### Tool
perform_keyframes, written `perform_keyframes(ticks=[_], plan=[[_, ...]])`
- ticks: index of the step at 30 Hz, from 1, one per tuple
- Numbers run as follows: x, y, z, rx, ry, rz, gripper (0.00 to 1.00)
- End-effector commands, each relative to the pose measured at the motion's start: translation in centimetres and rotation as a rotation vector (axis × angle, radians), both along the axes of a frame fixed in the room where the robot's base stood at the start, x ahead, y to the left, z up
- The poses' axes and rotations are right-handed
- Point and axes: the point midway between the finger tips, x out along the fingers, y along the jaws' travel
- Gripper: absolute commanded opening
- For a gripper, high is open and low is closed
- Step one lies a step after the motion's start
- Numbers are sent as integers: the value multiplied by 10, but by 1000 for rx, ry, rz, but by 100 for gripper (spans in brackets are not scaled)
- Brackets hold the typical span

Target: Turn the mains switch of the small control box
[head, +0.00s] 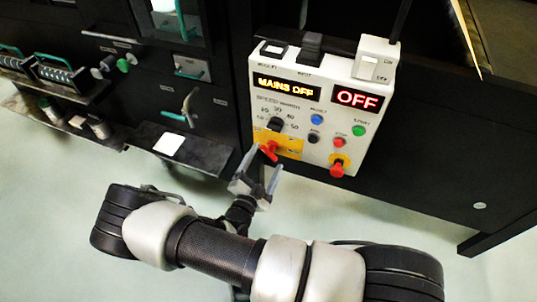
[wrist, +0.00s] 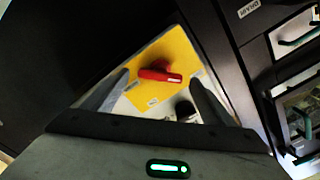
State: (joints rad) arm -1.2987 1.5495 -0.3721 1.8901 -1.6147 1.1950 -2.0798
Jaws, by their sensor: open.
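The small control box (head: 307,108) is white and hangs on the dark machine front. Its displays read "MAINS OFF" and "OFF". The mains switch (head: 268,150) is a red handle on a yellow plate at the box's lower left. In the wrist view the red mains switch (wrist: 160,75) lies between and beyond my fingertips. My gripper (head: 262,168) is open, just below and in front of the switch, with one finger overlapping it in the head view. In the wrist view my gripper (wrist: 157,85) shows nothing held, and I cannot tell whether it touches the handle.
A second red knob (head: 337,168) on a yellow patch sits at the box's lower right. Above it are a red, a green (head: 359,130) and a blue button (head: 317,119). A black selector knob (head: 275,124) is close above the mains switch. A black shelf (head: 180,147) juts out at left.

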Motion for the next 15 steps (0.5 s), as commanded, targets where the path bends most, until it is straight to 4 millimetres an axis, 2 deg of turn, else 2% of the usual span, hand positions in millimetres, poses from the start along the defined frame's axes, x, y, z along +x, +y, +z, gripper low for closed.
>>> perform_keyframes(ticks=[9, 15], plan=[[-75, 29, 1, 1, 2, 4, 78], [-112, 41, 1, 0, 2, 3, 78]])
